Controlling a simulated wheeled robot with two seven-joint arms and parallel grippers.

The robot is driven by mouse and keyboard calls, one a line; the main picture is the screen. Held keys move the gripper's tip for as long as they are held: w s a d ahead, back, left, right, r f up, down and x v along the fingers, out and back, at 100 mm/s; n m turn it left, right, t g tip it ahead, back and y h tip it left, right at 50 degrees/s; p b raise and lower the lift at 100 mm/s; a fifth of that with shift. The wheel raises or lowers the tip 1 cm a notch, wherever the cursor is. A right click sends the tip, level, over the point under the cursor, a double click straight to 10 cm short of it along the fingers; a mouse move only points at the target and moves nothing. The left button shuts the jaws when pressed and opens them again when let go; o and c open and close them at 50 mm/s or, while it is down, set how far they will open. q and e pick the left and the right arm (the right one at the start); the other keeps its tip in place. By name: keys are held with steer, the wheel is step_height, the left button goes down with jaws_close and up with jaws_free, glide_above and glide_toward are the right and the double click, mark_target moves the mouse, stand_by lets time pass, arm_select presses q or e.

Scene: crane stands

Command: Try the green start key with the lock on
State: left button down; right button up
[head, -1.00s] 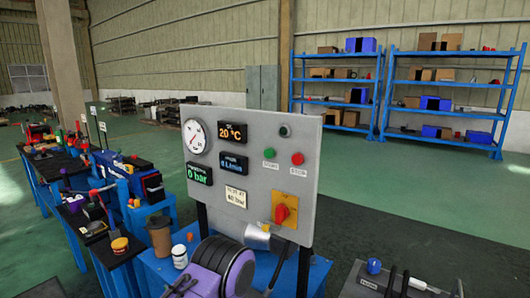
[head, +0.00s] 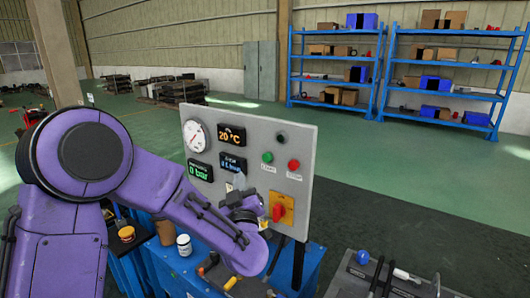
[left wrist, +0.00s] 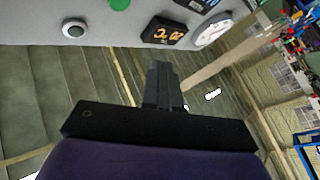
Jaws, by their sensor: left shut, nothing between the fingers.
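The grey control panel (head: 302,185) stands upright in front of me. The green start key (head: 267,157) is on it, left of a red key (head: 293,164). A red rotary switch (head: 279,212) sits on a yellow plate below them. The lock cannot be made out clearly; my left arm covers the area beside the plate. My left gripper (head: 238,181) is in front of the panel, left of and below the green key. In the left wrist view its fingers (left wrist: 161,85) are shut and empty, and the green key (left wrist: 120,4) shows at the top edge. My right gripper is out of view.
The panel also carries a gauge (head: 195,136), lit displays and a black knob (head: 281,138). A brown cup (head: 166,232) and a white jar (head: 184,245) stand on the blue bench. Blue shelves (head: 333,72) stand far back.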

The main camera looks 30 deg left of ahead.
mark_target(267, 157)
arm_select(q)
steer(key=shift+a+r, duration=0.15)
steer(key=shift+r, duration=0.5)
steer(key=w, duration=0.9)
steer(key=shift+d+b, duration=0.4)
stand_by(1.3)
steer(key=shift+w, duration=0.35)
